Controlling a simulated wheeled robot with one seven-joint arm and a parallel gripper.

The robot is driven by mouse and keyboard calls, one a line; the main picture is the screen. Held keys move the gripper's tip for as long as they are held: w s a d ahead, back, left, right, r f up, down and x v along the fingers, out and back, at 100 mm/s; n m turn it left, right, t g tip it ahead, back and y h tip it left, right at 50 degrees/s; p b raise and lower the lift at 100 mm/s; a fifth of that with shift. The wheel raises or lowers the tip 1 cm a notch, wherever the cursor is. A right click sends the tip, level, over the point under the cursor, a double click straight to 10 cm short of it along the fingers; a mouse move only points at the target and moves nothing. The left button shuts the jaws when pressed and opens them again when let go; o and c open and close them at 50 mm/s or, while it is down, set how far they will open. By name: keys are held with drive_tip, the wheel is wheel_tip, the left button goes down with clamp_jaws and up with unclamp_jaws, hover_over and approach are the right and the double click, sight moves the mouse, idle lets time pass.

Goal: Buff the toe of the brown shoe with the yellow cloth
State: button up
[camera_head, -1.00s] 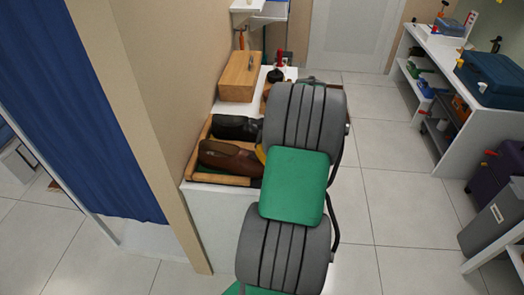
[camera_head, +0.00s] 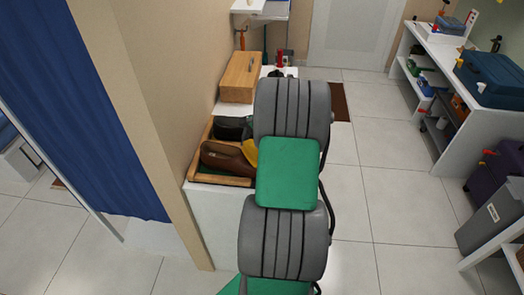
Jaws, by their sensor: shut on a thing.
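The brown shoe (camera_head: 224,158) lies in a wooden tray (camera_head: 197,178) on a white counter, beside a black shoe (camera_head: 229,130). The yellow cloth (camera_head: 250,151) shows at the right end of the brown shoe, against or just over it; whether it touches cannot be told. My grey and green arm covers the right part of the tray and the far side of the cloth. My gripper is hidden behind the arm, so its fingers and its hold on the cloth do not show.
A wooden box (camera_head: 239,78) stands behind the tray on the counter, with a red-topped item (camera_head: 280,58) to its right. A wall closes in on the left. Open tiled floor (camera_head: 390,190) lies to the right.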

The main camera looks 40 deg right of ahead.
drive_tip(key=shift+w+a+r+p, duration=0.15)
drive_tip(key=shift+w+a+p, duration=0.2)
drive_tip(key=shift+w+a, duration=0.5)
drive_tip(key=shift+d, duration=0.1)
drive_tip(key=p+v, duration=0.3)
drive_tip(key=v, duration=0.1)
drive_tip(key=shift+w+d+r+p, duration=0.1)
drive_tip(key=shift+d+r+p, duration=0.1)
drive_tip(key=shift+r+p, duration=0.25)
drive_tip(key=shift+s+d+r+b, duration=0.1)
drive_tip(key=shift+s+r+b, duration=0.15)
drive_tip(key=shift+r, duration=0.4)
drive_tip(key=shift+v, duration=1.5)
